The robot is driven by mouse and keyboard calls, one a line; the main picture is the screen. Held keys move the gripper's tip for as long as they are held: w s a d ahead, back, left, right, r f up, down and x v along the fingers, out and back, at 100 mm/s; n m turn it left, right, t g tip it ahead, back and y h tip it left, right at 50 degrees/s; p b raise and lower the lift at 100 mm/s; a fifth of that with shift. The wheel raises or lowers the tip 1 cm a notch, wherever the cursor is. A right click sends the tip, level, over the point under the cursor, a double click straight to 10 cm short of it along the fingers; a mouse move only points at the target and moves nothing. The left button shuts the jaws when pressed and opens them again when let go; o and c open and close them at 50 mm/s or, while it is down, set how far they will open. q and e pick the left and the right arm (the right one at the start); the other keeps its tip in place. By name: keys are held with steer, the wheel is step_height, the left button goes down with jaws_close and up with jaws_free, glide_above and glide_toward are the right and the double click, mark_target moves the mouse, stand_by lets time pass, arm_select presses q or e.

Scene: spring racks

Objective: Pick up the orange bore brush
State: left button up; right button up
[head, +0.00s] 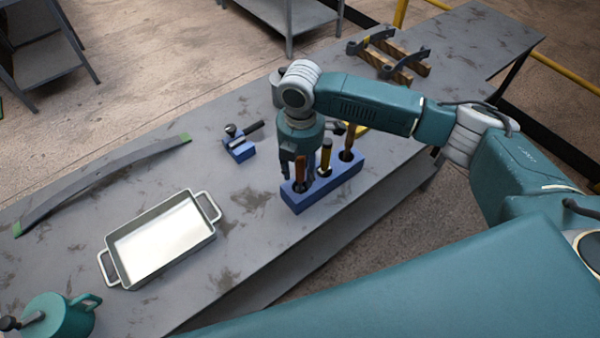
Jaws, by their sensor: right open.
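A blue rack block (317,194) stands on the grey workbench with several upright tools in it. An orange handle (300,174), which looks like the bore brush, stands in its left end. Its lower part is hidden in the block. My right gripper (298,170) points down over that end, open, with its fingers on either side of the orange handle. I cannot tell whether they touch it. An amber handle (326,154) stands in the middle and a brown wooden handle (348,142) at the right end. My left gripper is not in view.
A metal tray (118,244) with two handles lies at left, with a teal can (66,318) below it. A long leaf spring (100,180) lies along the far edge. A small blue block (240,151) holds a dark tool. Wooden-handled tools (391,67) lie at far right.

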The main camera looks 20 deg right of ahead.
steer(key=shift+f, duration=0.9)
steer(key=shift+c, duration=0.5)
jaws_close()
steer(key=shift+r, duration=0.15)
